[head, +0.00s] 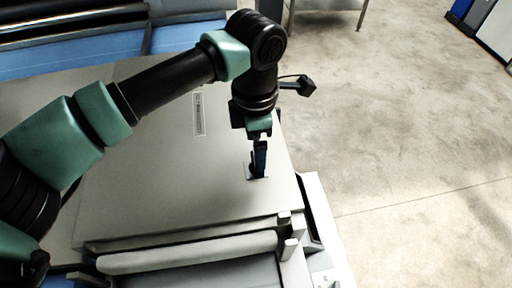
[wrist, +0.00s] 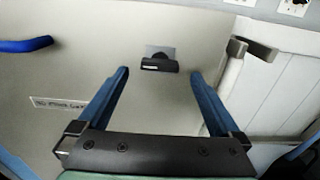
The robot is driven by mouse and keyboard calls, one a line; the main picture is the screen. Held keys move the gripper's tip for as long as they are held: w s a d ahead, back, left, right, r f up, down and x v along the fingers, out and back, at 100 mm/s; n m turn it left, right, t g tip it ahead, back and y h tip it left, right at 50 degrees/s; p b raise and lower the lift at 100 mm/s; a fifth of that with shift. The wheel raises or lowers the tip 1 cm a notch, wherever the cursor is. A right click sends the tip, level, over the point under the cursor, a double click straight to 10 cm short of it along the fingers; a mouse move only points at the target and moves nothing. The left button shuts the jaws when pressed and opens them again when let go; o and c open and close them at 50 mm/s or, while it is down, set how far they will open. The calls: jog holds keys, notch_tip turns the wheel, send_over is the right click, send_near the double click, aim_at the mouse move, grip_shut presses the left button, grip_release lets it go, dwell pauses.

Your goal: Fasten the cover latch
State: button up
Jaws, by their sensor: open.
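The cover latch (wrist: 158,65) is a small dark piece on a lighter plate, set on the beige cover (wrist: 90,70). In the wrist view it lies ahead of my gripper (wrist: 159,75), centred between the two blue fingers. My gripper is open and empty, with one finger to each side of the latch's line. I cannot tell whether the fingertips touch the cover. In the head view my gripper (head: 257,172) points down at the latch's light plate (head: 249,171) near the cover's right edge, and hides most of the latch. Whether the latch is fastened cannot be told.
A blue handle (wrist: 25,45) and a printed label (wrist: 57,104) are on the cover at left in the wrist view. Grey brackets (wrist: 254,48) stand at right, along the cover's edge. A pale roller (head: 190,252) lies along the near side. Open floor (head: 410,150) is at right.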

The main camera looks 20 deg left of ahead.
jog(key=shift+f+p, duration=0.4)
jog(key=shift+f, duration=1.25)
jog(key=c, duration=1.4)
